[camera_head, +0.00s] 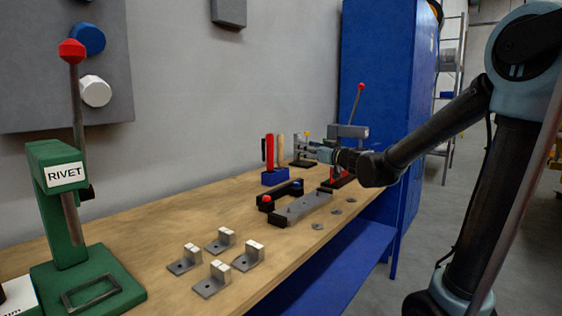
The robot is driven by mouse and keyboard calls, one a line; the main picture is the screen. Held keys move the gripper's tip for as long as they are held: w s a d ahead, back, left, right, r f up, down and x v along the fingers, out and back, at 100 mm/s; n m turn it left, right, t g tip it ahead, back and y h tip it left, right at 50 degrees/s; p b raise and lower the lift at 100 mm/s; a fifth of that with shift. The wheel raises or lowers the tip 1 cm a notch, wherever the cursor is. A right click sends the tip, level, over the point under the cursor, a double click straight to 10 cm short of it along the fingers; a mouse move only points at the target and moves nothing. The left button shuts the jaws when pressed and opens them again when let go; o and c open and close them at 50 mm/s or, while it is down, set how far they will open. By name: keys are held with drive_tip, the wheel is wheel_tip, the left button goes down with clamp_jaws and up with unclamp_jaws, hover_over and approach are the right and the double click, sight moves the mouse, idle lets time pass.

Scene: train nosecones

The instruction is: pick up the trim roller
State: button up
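A blue holder block (275,177) stands toward the far end of the wooden bench. It carries an upright red-handled tool (269,151) and an upright tan-handled tool (280,149). Neither working end shows clearly, so I cannot tell for sure which is the trim roller. My gripper (304,148) is at the far end of the bench, reaching in from the right with its fingers pointing left. It is just right of the tan handle in the picture and looks apart from it. The fingers are too small to judge their opening.
A red-based lever press (338,181) stands close behind my gripper. A small stand with a yellow top (304,156) is near the fingers. A grey bar fixture (303,207), several metal brackets (221,241) and a green rivet press (65,225) occupy the nearer bench.

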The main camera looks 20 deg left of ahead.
sight(283, 142)
drive_tip(key=x, duration=1.1)
drive_tip(key=shift+w+a, duration=0.1)
drive_tip(key=shift+a, duration=0.05)
drive_tip(key=shift+r+x, duration=0.1)
drive_tip(key=shift+x, duration=1.3)
drive_tip(key=shift+r+x, duration=0.15)
drive_tip(key=shift+x, duration=1.25)
drive_tip(key=shift+a, duration=0.1)
drive_tip(key=shift+c, duration=0.6)
clamp_jaws()
